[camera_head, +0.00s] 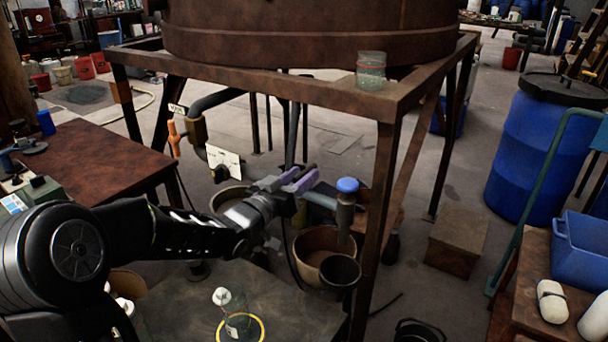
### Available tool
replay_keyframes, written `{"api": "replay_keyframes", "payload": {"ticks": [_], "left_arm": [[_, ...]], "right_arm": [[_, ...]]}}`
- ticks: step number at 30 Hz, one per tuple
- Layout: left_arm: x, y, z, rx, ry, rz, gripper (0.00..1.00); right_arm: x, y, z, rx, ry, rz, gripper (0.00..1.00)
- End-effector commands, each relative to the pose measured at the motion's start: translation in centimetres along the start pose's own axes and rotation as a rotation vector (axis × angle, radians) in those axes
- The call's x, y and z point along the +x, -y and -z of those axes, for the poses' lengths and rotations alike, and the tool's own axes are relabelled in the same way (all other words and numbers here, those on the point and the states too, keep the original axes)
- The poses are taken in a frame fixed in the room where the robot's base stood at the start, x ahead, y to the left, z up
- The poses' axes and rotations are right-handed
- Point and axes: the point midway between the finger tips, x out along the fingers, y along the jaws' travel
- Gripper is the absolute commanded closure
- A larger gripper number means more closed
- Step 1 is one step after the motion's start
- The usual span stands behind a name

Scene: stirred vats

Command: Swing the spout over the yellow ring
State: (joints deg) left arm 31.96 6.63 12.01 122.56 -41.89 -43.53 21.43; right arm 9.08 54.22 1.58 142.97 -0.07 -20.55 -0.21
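The spout (345,222) is a grey pipe end with a blue cap (347,185), turned down at the right end of a short horizontal pipe under the vat. It hangs above a black bucket (340,272), not above the yellow ring (261,328). The ring lies on a dark low table at the bottom, around a clear bottle with a white cap (222,297). My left gripper (306,178), with purple fingers, is at the pipe just left of the blue cap. I cannot tell whether it touches or grips the pipe. My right gripper is not in view.
The rusty vat (310,30) stands on a brown steel frame (384,165), whose front leg rises right of the spout. A brown tub (312,243) stands behind the black bucket. A blue barrel (525,155) and a side table with a blue crate (582,250) are at right.

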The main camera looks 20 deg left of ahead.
Motion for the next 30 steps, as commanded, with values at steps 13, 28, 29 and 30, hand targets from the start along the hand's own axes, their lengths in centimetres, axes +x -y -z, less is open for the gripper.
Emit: {"api": "replay_keyframes", "payload": {"ticks": [13,28,29,30], "left_arm": [[1.32,-0.03,-0.01,0.0,0.0,0.0,0.64],[1.3,-0.04,-0.01,0.0,0.0,-0.001,1.0],[1.3,-0.04,-0.01,0.0,0.0,-0.001,1.0],[1.3,-0.05,-0.01,0.0,0.0,-0.001,1.0]], "right_arm": [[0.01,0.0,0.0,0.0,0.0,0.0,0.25],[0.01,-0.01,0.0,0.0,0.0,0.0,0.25],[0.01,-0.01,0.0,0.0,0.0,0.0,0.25],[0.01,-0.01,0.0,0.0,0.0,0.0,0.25]]}}
